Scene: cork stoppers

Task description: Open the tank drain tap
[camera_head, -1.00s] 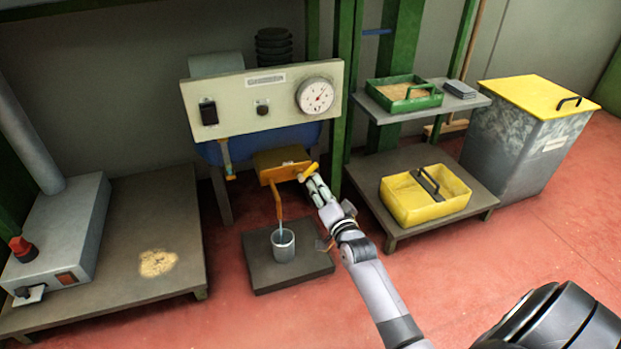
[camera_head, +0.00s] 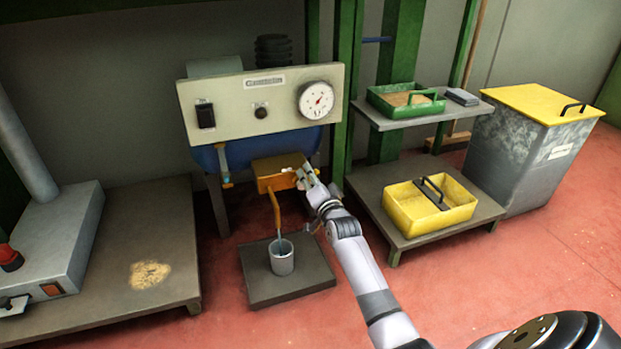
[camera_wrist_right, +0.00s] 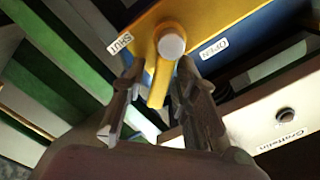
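The drain tap is an orange-yellow block (camera_head: 270,172) under the front panel, with a bent spout (camera_head: 276,210) pointing down. The right wrist view shows its yellow plate (camera_wrist_right: 205,18) with a SHUT label (camera_wrist_right: 120,43) on the left and an OPEN label (camera_wrist_right: 214,49) on the right. A yellow lever (camera_wrist_right: 160,82) with a round pale hub (camera_wrist_right: 171,45) stands between the fingers of my right gripper (camera_wrist_right: 160,92). The fingers look apart, one on each side of the lever, with gaps visible. In the head view the right gripper (camera_head: 308,180) partly hides the lever. My left gripper is not in view.
A grey cup (camera_head: 282,260) stands on a dark slab (camera_head: 310,278) under the spout; a faint bluish streak shows between them. The panel (camera_head: 232,100) with gauge (camera_head: 316,99) is just above. A shelf with a yellow tray (camera_head: 400,210) stands right of my arm.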

